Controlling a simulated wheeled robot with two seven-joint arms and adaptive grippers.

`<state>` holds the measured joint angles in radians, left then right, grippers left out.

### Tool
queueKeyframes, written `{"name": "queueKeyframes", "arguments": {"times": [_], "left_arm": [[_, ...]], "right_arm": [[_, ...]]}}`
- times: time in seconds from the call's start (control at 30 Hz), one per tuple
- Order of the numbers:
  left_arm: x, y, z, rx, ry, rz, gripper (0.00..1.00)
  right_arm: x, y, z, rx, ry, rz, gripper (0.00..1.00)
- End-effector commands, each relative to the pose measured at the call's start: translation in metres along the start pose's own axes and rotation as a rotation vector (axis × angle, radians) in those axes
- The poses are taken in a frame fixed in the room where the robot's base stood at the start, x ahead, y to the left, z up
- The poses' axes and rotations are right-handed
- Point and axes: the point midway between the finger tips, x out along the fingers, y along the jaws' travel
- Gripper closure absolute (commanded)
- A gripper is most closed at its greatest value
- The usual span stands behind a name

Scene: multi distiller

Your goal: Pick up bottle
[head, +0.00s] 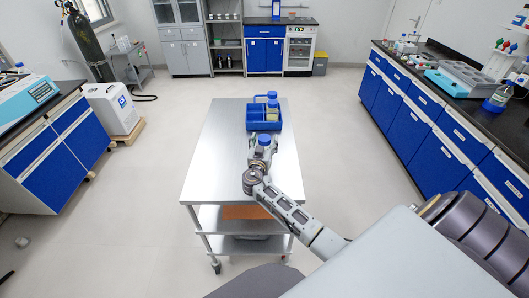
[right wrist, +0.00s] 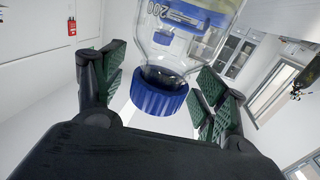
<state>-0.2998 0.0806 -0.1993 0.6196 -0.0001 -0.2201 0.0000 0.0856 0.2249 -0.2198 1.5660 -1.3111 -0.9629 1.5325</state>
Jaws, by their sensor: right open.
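A clear bottle with a blue cap (right wrist: 158,92) fills the upper middle of the right wrist view. The same blue cap (head: 264,139) shows in the head view, just in front of the blue tray on the metal cart. My right gripper (head: 262,150) is at this bottle. In the right wrist view the open fingers (right wrist: 162,85) stand on either side of the cap and neck, with gaps visible. A second blue-capped bottle (head: 272,104) with yellowish contents stands at the blue tray (head: 250,124). My left gripper is out of view.
The cart's metal top (head: 215,155) is otherwise clear, with shelves below. A blue-fronted counter (head: 440,140) with lab equipment runs along the right. Another blue cabinet (head: 50,150) stands at the left, near a white box unit (head: 112,108). The floor around the cart is open.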

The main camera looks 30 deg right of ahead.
Motion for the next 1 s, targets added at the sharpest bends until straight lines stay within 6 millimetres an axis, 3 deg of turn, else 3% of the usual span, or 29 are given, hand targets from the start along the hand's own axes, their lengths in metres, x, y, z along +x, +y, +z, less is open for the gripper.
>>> {"name": "queueKeyframes", "arguments": {"times": [0.47, 1.0], "left_arm": [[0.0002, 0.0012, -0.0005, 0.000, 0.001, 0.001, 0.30], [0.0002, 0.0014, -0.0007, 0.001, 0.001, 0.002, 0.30]], "right_arm": [[0.0007, 0.0001, 0.0002, 0.001, 0.000, 0.000, 0.28], [0.0007, 0.0001, 0.0003, 0.001, 0.000, 0.001, 0.97]]}}
